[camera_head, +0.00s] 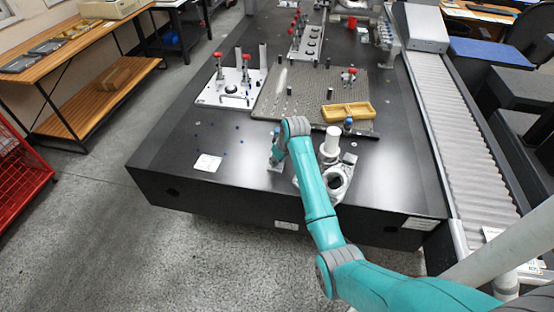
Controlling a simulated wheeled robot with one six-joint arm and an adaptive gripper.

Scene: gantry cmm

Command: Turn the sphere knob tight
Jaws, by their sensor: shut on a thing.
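My teal arm reaches from the lower right to the front part of the black table. Its wrist bends down there, and my gripper (275,161) is small and low, near the table's front edge. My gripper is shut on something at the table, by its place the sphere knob. The knob itself is hidden behind the wrist and fingers, so its shape and how far it is turned cannot be seen.
Right of my gripper stand a white cylinder (333,137) and a round fixture (343,182). Behind are a yellow tray (348,111) and a white plate with red-topped clamps (217,93). A white card (207,163) lies to the left, with mostly clear table around it.

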